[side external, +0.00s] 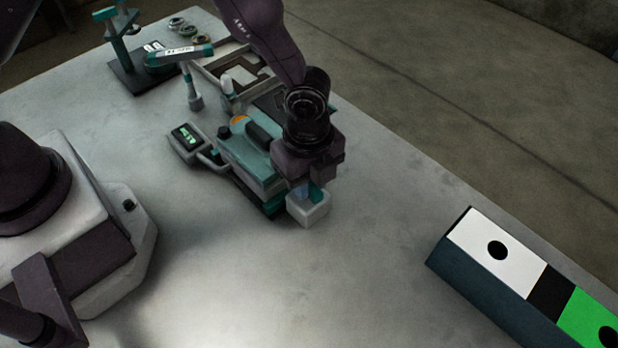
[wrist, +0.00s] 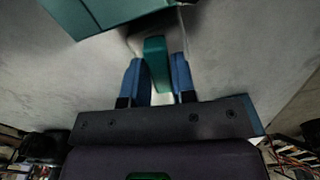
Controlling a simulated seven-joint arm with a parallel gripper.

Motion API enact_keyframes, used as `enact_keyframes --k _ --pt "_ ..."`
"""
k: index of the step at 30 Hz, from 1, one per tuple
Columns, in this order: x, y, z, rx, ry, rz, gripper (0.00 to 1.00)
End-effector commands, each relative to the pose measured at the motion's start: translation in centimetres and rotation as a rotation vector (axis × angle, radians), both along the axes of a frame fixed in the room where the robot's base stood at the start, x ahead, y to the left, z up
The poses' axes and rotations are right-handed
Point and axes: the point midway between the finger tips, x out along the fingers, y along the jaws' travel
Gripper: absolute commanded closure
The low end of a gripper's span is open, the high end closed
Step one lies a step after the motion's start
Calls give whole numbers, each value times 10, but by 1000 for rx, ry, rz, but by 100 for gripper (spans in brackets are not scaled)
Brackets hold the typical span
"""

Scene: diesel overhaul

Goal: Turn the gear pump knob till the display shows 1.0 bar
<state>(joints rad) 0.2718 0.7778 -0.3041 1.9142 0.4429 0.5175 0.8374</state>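The gear pump (side external: 252,165) is a teal-and-grey unit on the table, below and left of my gripper in the side view. Its small display (side external: 187,137) stands at its left with lit green digits, too small to read surely. My gripper (side external: 308,190) points down at a white block (side external: 308,210) at the pump's near right end. In the wrist view, the two blue fingers of my gripper (wrist: 158,80) stand on either side of a teal bar-shaped knob (wrist: 156,62). The knob fills nearly all the narrow gap, and the fingers look closed on it. Its lower part is hidden.
Behind the pump are a pale frame (side external: 215,64), a teal-headed hammer-like tool (side external: 180,56), a teal stand (side external: 122,45) and several small rings (side external: 182,27). A long box with white and green panels (side external: 492,246) lies at right. The table's front middle is clear.

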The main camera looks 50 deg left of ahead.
Motion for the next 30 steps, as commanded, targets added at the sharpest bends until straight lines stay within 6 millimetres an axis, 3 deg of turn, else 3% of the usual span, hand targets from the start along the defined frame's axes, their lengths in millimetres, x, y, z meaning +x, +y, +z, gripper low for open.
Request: enact_keyframes --k 4,7,17,30 --pt "0 0 0 -1 -1 1 76" --pt "0 0 0 -1 -1 2 55" --pt "0 -1 3 -3 -3 3 55" --pt "0 -1 51 -3 -3 3 55"
